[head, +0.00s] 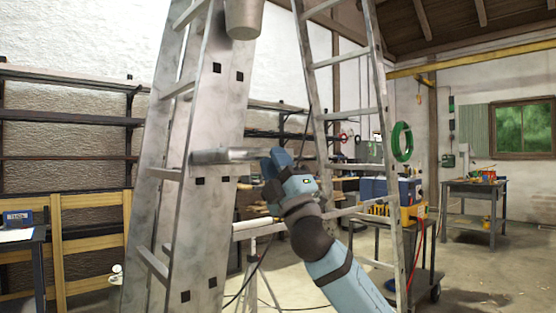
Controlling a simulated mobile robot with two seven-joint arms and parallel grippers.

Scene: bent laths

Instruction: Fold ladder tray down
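A tall grey metal stepladder stands open, its near side (205,180) large at left centre and its other legs (380,110) to the right. A grey metal piece (225,156) sticks out level across the near side at mid height; it may be the tray seen edge-on, but I cannot tell for sure. My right gripper (268,167), on a blue arm from the lower right, is at the right end of this piece. The fingertips are small and partly hidden, so I cannot tell whether they grip it. My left gripper is not in view.
A grey bucket-like thing (243,18) is high on the ladder. Dark shelves (70,118) and a wooden frame (92,241) stand at left. A cart (405,262) with boxes is behind the ladder, and a workbench (474,188) stands far right. Open floor lies at right.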

